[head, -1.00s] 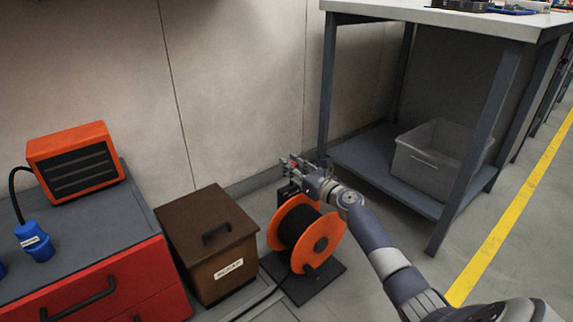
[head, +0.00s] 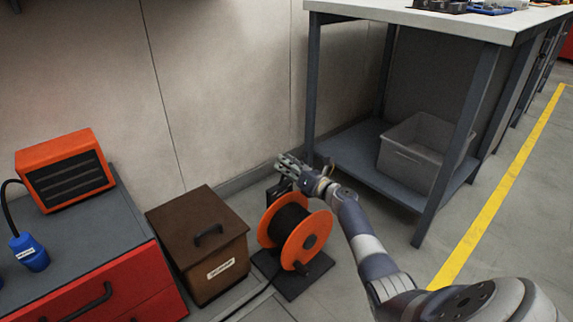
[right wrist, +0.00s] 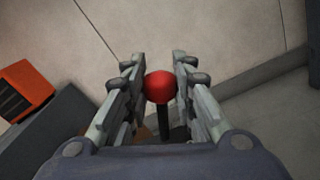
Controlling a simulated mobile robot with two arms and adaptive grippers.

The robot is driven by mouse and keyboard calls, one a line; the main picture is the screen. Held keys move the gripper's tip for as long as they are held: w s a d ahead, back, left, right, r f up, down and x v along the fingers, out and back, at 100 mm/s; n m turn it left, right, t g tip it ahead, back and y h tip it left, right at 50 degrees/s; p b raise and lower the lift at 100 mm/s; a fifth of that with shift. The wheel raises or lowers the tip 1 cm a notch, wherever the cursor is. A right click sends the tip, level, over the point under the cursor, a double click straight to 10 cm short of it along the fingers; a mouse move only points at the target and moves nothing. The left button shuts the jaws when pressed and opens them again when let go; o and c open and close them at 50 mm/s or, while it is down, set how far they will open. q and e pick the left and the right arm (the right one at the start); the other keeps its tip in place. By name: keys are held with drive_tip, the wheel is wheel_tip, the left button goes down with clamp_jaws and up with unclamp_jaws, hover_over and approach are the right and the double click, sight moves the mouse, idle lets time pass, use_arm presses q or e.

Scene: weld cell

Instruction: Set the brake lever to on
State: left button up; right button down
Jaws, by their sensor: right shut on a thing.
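The brake lever shows in the right wrist view as a red ball knob (right wrist: 160,87) on a dark stem (right wrist: 165,122). My right gripper (right wrist: 160,80) is shut on the red knob, one finger on each side of it. In the head view my right gripper (head: 287,165) is just above and behind the orange cable reel (head: 302,240), where it hides the knob. The reel stands on a dark base plate (head: 312,278). The lever's foot is hidden in both views. My left gripper is not in view.
A brown box (head: 205,255) stands left of the reel, beside a red drawer cabinet (head: 110,290) with an orange heater-like unit (head: 65,170). A workbench (head: 420,22) with a grey bin (head: 425,150) on its lower shelf is to the right. The wall is close behind.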

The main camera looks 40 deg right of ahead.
drive_tip(key=shift+s+f, duration=0.1)
drive_tip(key=shift+f, duration=0.1)
drive_tip(key=c, duration=1.3)
unclamp_jaws()
drive_tip(key=shift+d, duration=0.1)
drive_tip(key=shift+c, duration=0.2)
drive_tip(key=shift+r, duration=0.1)
drive_tip(key=s, duration=1.2)
drive_tip(key=shift+d, duration=0.45)
